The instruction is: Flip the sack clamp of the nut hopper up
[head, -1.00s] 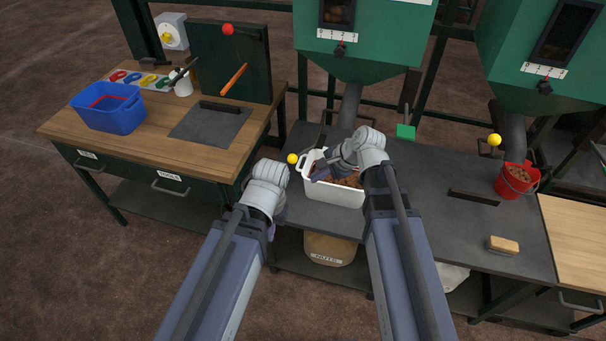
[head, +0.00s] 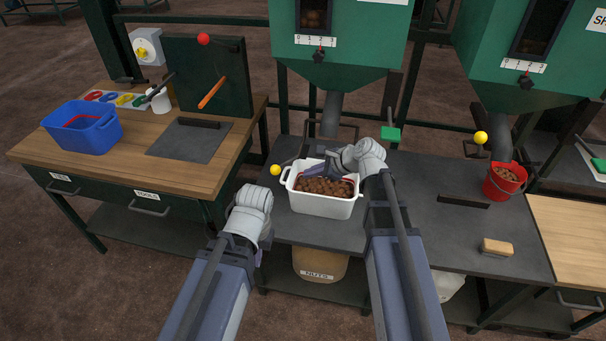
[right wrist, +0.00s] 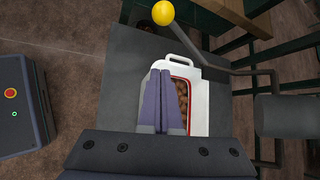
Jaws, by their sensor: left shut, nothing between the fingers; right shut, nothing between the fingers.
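The nut hopper (head: 340,48) is green, with a grey spout (head: 331,115) pointing down behind a white bin of nuts (head: 318,206). A dark clamp frame (head: 345,127) shows around the spout, and a lever with a yellow ball (head: 275,170) sticks out to the left, low beside the bin. The ball also shows in the right wrist view (right wrist: 246,15), with its bent bar leading to the frame. My right gripper (head: 312,168) is shut and empty above the bin, apart from the ball; its fingers show closed in the right wrist view (right wrist: 161,72). My left gripper (head: 266,242) is shut, mostly hidden by its wrist, in front of the bench's left edge.
A paper sack marked NUTS (head: 320,264) stands under the bench. A second hopper (head: 530,50) has its own yellow ball (head: 480,138) and a red bucket (head: 504,181). A brush (head: 497,247) lies on the bench. A wooden workbench (head: 125,152) stands at left.

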